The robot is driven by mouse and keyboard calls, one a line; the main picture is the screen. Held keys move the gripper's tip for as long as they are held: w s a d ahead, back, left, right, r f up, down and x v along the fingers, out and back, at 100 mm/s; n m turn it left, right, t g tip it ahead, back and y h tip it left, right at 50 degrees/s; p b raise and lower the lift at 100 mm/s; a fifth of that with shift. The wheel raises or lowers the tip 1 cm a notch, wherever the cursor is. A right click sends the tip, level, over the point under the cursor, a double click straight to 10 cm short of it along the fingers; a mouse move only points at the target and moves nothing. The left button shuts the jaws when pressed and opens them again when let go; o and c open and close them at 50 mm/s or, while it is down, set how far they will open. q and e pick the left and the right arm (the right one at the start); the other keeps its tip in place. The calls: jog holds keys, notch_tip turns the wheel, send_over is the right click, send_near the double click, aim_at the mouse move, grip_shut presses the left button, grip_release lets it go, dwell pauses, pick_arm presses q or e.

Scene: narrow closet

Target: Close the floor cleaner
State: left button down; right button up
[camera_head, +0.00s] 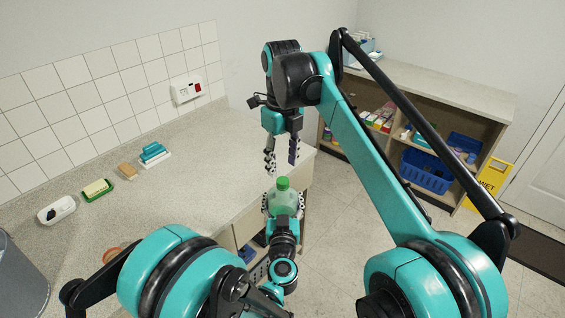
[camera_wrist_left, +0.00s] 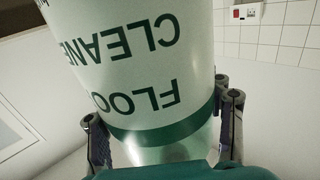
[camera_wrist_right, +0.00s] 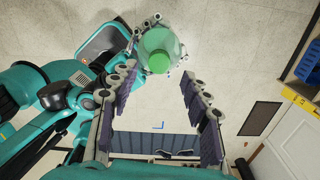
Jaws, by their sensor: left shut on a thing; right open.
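The floor cleaner (camera_head: 283,201) is a pale green bottle with a green cap (camera_head: 282,183) on top. My left gripper (camera_head: 284,212) is shut around its body and holds it upright near the counter's front edge. In the left wrist view the bottle's label (camera_wrist_left: 130,60) fills the picture upside down, between the left fingers. My right gripper (camera_head: 281,168) is open and empty, pointing down above the bottle, apart from the cap. In the right wrist view the bottle (camera_wrist_right: 168,47) and cap (camera_wrist_right: 158,62) lie just beyond the open right fingers (camera_wrist_right: 160,85). The cap sits on the neck; its tightness cannot be told.
The counter (camera_head: 190,190) holds a sponge on a green dish (camera_head: 97,189), a teal brush (camera_head: 153,153) and a white dish (camera_head: 57,209). A shelf unit (camera_head: 430,90) with a blue basket (camera_head: 427,170) and a yellow sign (camera_head: 490,185) stand at right.

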jog(key=n, duration=0.6)
jog(key=shift+r, duration=0.25)
jog(key=n, duration=0.5)
jog(key=shift+r, duration=0.15)
jog(key=n, duration=0.7)
jog(key=shift+r+n, duration=0.25)
jog(key=shift+n, duration=0.05)
jog(key=n, duration=0.4)
jog(key=shift+r+n, duration=0.15)
jog(key=shift+n, duration=0.25)
jog(key=n, duration=0.4)
jog(key=shift+r+n, duration=0.15)
jog(key=shift+n, duration=0.15)
jog(key=n, duration=0.7)
jog(key=shift+r, duration=0.25)
jog(key=n, duration=0.5)
jog(key=shift+r, duration=0.15)
jog(key=n, duration=0.6)
jog(key=shift+r+n, duration=0.25)
jog(key=shift+n, duration=0.15)
